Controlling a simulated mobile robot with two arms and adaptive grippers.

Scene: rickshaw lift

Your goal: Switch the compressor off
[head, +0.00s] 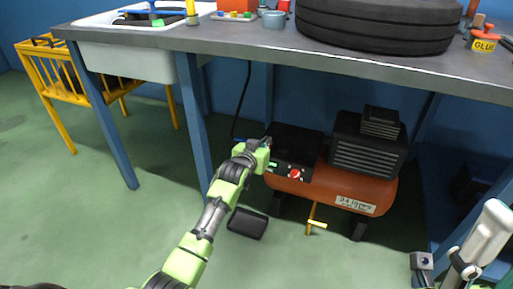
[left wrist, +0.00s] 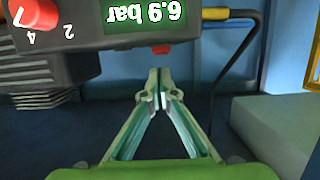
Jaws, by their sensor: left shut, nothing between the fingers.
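The orange compressor (head: 345,186) stands on the floor under the workbench, with a black control box on its left end. The box carries a red knob (head: 295,174) and a green display (head: 273,164). In the left wrist view the display (left wrist: 147,20) appears upside down and reads 6.9 bar. The red knob (left wrist: 36,14) is at upper left there, and a small red part (left wrist: 161,49) shows at the box edge. My left gripper (left wrist: 156,78) is shut and empty, close to this red part; I cannot tell whether they touch. My right gripper is not clearly visible.
The workbench (head: 270,42) overhangs the compressor, with its blue legs (head: 192,100) to the left. A tyre (head: 375,25) lies on top. A black pedal-like block (head: 247,223) is on the floor. The green floor in front is mostly clear.

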